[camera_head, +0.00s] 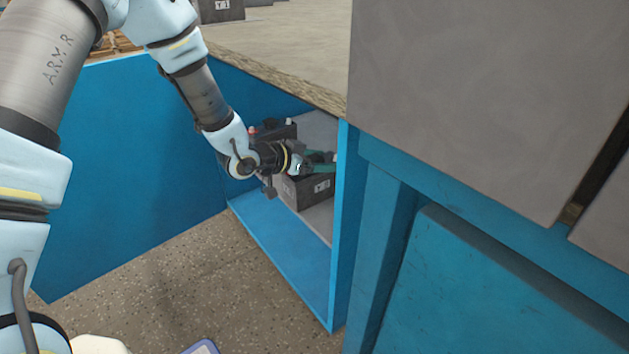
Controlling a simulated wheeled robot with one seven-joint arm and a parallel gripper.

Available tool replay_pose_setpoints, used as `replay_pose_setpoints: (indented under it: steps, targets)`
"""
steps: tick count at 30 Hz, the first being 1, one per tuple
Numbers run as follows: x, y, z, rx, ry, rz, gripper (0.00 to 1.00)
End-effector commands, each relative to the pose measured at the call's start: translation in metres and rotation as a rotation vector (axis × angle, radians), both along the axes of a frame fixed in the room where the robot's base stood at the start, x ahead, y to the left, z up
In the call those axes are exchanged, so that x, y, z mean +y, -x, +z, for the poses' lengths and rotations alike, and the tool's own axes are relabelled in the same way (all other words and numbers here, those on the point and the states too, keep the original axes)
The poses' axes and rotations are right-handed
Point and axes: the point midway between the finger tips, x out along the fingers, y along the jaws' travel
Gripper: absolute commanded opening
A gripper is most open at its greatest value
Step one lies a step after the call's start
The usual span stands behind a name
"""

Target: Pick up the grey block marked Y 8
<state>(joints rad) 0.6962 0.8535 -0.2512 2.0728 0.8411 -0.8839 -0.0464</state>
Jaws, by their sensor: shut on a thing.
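A dark grey block (303,192) with a small white label on its front stands inside the blue cabinet. The mark on the label is too small to read. My gripper (322,160) reaches into the cabinet from the left, over the top of this block. It is shut on the block near its upper right part. My wrist and the fingers hide much of the block's top, and the cabinet's blue upright cuts off the view just to the right.
Another dark block (278,129) with a reddish terminal stands behind my wrist. The blue cabinet shelf (290,256) has a raised edge in front. A stone-like worktop (275,45) overhangs the opening and carries a grey block (222,10). A blue door (130,160) stands open at left.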

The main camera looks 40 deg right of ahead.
Motion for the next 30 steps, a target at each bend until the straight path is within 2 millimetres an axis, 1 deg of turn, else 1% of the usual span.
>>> replay_pose_setpoints:
  steps: [1,7,12,13,20,23,26,30]
  targets:
    - [0.0,0.0,0.0,0.0,0.0,0.0,0.22]
    - [0.0,0.0,0.0,0.0,-0.001,0.0,0.0]
    - [0.0,0.0,0.0,0.0,-0.001,0.0,0.0]
    - [-0.001,0.0,0.003,-0.001,0.005,-0.001,0.0]
    - [-0.001,0.0,0.005,-0.003,0.005,0.0,0.0]
    - [-0.001,-0.001,0.013,-0.004,0.006,-0.001,0.0]
    - [-0.001,-0.001,0.029,-0.005,0.007,0.0,0.0]
    - [-0.001,-0.001,0.054,-0.004,0.008,-0.001,0.0]
